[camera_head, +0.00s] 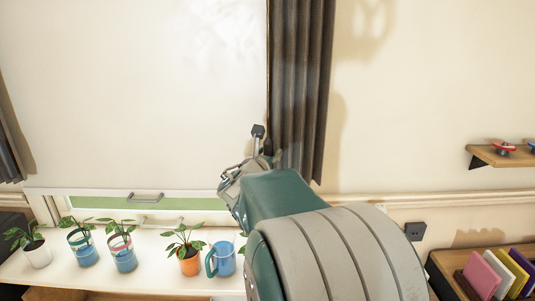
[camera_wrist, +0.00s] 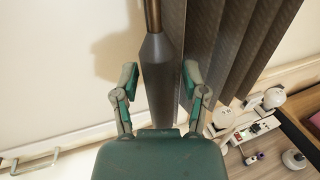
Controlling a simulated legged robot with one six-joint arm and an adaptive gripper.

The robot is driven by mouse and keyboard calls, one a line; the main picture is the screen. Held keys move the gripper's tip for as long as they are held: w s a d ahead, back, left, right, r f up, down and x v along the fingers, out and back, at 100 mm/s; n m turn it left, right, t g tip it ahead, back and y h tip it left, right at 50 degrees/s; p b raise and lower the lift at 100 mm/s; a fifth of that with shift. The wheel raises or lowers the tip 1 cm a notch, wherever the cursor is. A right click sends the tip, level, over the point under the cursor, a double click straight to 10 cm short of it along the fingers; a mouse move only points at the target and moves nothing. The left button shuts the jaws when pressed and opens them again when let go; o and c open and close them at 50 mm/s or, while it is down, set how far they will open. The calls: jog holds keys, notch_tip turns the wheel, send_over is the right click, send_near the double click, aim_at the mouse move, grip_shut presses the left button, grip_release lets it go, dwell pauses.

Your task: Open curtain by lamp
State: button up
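A dark grey pleated curtain (camera_head: 300,90) hangs at the centre of the head view; it also shows in the wrist view (camera_wrist: 230,40). A rod with a grey cone-shaped end (camera_wrist: 158,70) hangs beside the curtain's left edge in the wrist view. My gripper (camera_wrist: 160,78) is open, with one finger on each side of the cone. A visible gap separates the left finger from it; whether the right finger touches it or the curtain is unclear. In the head view my gripper (camera_head: 266,146) is at the curtain's lower left edge, partly hidden by my arm. No lamp is clearly identifiable.
A sill (camera_head: 150,250) holds several potted plants and a blue mug (camera_head: 222,259) below. Another curtain (camera_head: 10,150) hangs at the far left. A shelf (camera_head: 500,156) and books (camera_head: 487,274) are at right. White rounded objects (camera_wrist: 222,117) stand lower right in the wrist view.

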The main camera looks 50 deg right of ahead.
jog(key=shift+a, duration=0.1)
jog(key=v, duration=1.2)
jog(key=shift+w, duration=0.1)
jog(key=s+a+f+m+g+y, duration=0.4)
jog(key=s+a+f+m+y, duration=0.4)
jog(key=m, duration=0.6)
jog(key=s+a+f+m+y, duration=0.1)
jog(key=a+m+y, duration=0.1)
jog(key=a, duration=0.3)
jog(key=s+a+f+m+t+y, duration=0.1)
jog(key=s+a+f+m+y, duration=0.1)
jog(key=a, duration=0.4)
jog(key=s+a+f+m+y, duration=0.2)
jog(key=a+m+y, duration=0.2)
jog(key=a+m, duration=0.1)
jog(key=shift+a, duration=0.55)
